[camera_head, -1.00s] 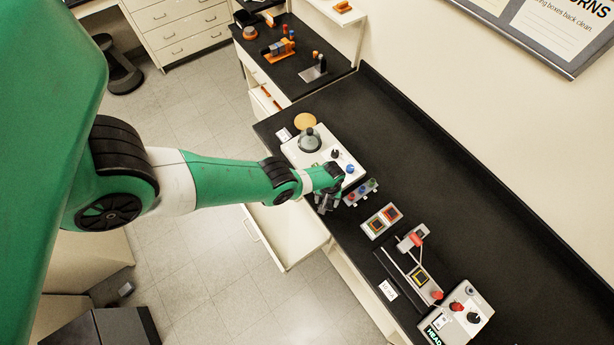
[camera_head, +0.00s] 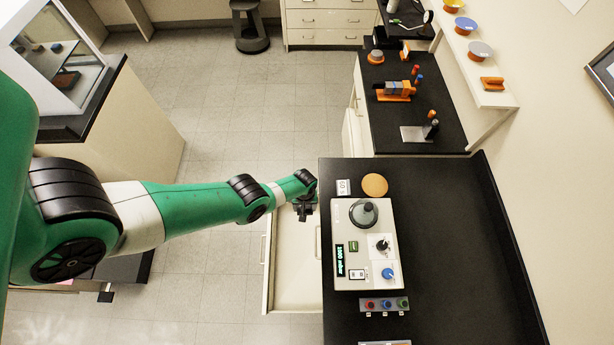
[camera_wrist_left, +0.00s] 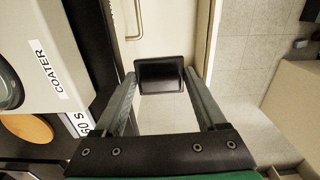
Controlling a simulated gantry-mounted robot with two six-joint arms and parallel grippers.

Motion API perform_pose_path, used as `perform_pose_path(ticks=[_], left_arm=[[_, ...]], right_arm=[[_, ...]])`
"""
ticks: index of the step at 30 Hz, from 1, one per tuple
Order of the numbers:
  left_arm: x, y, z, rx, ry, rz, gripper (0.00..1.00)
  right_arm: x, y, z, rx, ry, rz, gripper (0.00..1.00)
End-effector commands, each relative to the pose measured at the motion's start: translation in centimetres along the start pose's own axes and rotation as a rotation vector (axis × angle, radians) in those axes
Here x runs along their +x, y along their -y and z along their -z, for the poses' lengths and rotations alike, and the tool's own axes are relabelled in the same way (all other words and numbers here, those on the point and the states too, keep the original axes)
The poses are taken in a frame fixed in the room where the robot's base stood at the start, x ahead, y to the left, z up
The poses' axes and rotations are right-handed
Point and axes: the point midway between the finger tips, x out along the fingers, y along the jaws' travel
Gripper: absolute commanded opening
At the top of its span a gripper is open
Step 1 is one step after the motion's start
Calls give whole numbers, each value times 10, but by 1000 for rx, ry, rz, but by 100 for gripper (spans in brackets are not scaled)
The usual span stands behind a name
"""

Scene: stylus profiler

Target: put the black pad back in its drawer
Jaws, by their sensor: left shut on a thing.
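The black pad (camera_wrist_left: 161,73) is a small dark square held between the two fingertips of my left gripper (camera_wrist_left: 160,82) in the left wrist view. In the head view my left gripper (camera_head: 304,212) is off the left edge of the black bench, by the far end of an open, cream drawer (camera_head: 295,270). The pad is too small or hidden to make out there. The drawer is pulled out to the left and its visible floor looks empty. My right gripper is in neither view.
The white coater (camera_head: 368,270) stands on the bench (camera_head: 450,260) to the right of the drawer, and shows close on the left in the wrist view (camera_wrist_left: 50,55). An orange disc (camera_head: 375,185) and a button strip (camera_head: 383,305) lie beside it. Open floor lies left of the drawer.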

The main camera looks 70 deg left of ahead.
Motion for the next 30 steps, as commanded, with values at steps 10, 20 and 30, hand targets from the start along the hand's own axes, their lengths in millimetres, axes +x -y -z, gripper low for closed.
perform_pose_path(ticks=[10,20,30], left_arm=[[151,16,-42,3,1,1,0],[289,36,-74,23,0,0,0],[350,46,-88,39,-1,-1,0]], right_arm=[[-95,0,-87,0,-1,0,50],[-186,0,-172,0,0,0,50],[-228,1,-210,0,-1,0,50]])
